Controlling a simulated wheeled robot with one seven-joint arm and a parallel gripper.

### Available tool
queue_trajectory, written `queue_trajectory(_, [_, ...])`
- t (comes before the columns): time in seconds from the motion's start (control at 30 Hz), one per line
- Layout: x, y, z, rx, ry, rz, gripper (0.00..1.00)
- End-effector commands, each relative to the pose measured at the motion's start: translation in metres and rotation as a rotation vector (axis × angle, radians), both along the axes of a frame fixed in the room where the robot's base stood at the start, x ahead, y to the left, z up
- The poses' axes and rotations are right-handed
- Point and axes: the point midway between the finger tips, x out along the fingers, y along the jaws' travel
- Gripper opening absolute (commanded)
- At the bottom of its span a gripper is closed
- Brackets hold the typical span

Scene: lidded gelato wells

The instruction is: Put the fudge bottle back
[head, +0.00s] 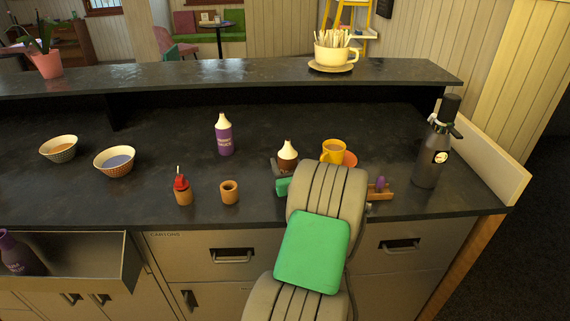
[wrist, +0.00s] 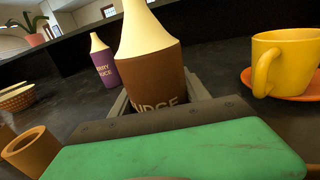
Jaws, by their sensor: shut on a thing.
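The brown fudge bottle (head: 288,158) with a cream nozzle stands upright over the counter, partly behind my arm. In the wrist view the bottle (wrist: 152,72) is large, with its label partly hidden. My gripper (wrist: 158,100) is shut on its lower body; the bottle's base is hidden. I cannot tell whether it touches the counter. A purple berry sauce bottle (head: 224,135) stands behind and left of it. An empty wooden cup-shaped holder (head: 229,193) is left of my gripper; a similar one (head: 183,196) holds a red-topped item.
A yellow cup (head: 334,150) on an orange saucer (wrist: 296,84) is close on the right. A dark flask (head: 432,155) stands far right. Two bowls (head: 115,162) are at left. An open drawer (head: 105,287) at lower left holds a purple bottle (head: 18,256). A raised shelf (head: 200,75) runs behind.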

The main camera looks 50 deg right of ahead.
Motion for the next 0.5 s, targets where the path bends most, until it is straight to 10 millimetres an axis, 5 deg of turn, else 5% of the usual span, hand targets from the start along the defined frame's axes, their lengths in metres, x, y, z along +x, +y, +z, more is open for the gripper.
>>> queue_trajectory(0.13, [-0.0001,0.0001,-0.0046,0.001,0.0,0.0,0.15])
queue_trajectory(0.17, [-0.0001,0.0001,-0.0039,0.001,0.001,0.0,0.56])
queue_trajectory(0.4, [-0.0001,0.0002,-0.0032,0.001,0.001,0.0,0.75])
queue_trajectory(0.5, [-0.0001,0.0002,-0.0032,0.001,0.001,0.0,0.76])
